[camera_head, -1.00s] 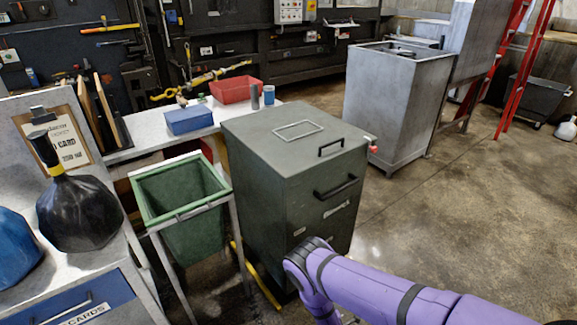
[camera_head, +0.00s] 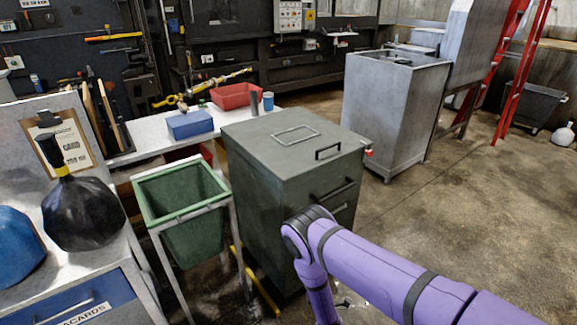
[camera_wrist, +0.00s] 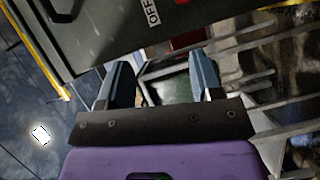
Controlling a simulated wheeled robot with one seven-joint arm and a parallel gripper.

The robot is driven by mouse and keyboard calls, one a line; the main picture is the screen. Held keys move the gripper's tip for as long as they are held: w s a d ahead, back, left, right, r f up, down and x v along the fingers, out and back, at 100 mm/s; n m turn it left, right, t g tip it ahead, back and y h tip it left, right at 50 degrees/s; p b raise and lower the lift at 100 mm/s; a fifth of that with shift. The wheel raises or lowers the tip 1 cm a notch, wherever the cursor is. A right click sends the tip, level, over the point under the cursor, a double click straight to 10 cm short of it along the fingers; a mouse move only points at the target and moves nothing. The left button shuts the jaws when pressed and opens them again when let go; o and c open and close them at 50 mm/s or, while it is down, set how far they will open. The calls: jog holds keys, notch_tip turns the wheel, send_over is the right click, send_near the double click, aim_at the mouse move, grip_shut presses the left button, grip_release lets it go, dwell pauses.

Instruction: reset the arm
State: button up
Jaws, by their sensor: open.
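My gripper (camera_wrist: 160,82) shows in the wrist view with its two blue-grey fingers apart and nothing between them. Behind the fingers is a pale-framed container with a greenish inside, seen at a tilt. In the head view my purple arm reaches in from the lower right and bends down in front of the dark green cabinet (camera_head: 262,170); the gripper itself is hidden there. Part of a dark panel (camera_wrist: 115,25) with an "OFF" label fills the top of the wrist view.
A green bin (camera_head: 180,200) stands left of the cabinet. Black (camera_head: 82,213) and blue (camera_head: 15,245) bags sit on the left counter. A blue box (camera_head: 190,125) and red tray (camera_head: 236,96) lie on the bench.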

jog(key=w+r+m+g+h, duration=0.1)
jog(key=w+r+m, duration=0.1)
jog(key=w+r, duration=0.4)
jog(key=w+a+r+m+g, duration=0.1)
jog(key=w+r+m, duration=0.15)
jog(key=r, duration=0.65)
jog(key=w+r+m+g+h, duration=0.1)
jog(key=w+r+m, duration=0.1)
jog(key=w+r, duration=0.4)
jog(key=s+d+r+m+g, duration=0.1)
jog(key=d+r+m, duration=0.15)
jog(key=r, duration=1.15)
jog(key=s+d+r+m+g, duration=0.2)
jog(key=d+r, duration=0.2)
jog(key=r, duration=1)
jog(key=s+d+r+m+g, duration=0.15)
jog(key=s+d+r, duration=0.25)
jog(key=s+r, duration=0.5)
jog(key=s+d+r+m+g, duration=0.15)
jog(key=s+d+r, duration=0.25)
jog(key=s+r, duration=0.55)
jog(key=s+d+r+m+g, duration=0.1)
jog(key=s+d+r+m, duration=0.1)
jog(key=s, duration=1.1)
jog(key=s+d+r+m+g, duration=0.1)
jog(key=s+d, duration=0.3)
jog(key=s, duration=0.9)
jog(key=shift+d+r+m+g+h, duration=0.3)
jog(key=shift+d+r+m, duration=0.1)
jog(key=shift+r+m, duration=0.1)
